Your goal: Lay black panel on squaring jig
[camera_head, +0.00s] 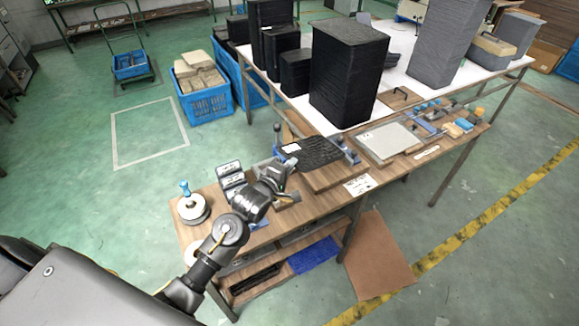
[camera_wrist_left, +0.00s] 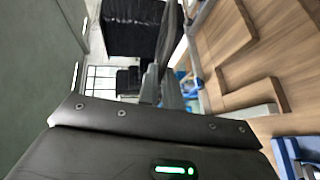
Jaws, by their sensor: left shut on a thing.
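The black panel (camera_head: 313,153) is a dark ribbed sheet over the wooden squaring jig (camera_head: 330,177) in the head view. The jig has blue and dark clamps, including one at its right side (camera_head: 350,149). My left gripper (camera_head: 279,168) is at the panel's near left edge and is shut on it. In the left wrist view the gripper's fingers (camera_wrist_left: 163,90) hold the panel, seen nearly edge-on (camera_wrist_left: 171,40), beside the jig's wooden boards (camera_wrist_left: 225,45). Whether the panel touches the jig's surface cannot be told. My right gripper is not in view.
A grey panel (camera_head: 388,142) and small tools lie on the bench to the right. Tall black stacks (camera_head: 346,75) stand on the white table behind. A metal holder (camera_head: 231,178) and a round roll (camera_head: 192,208) sit left of the jig.

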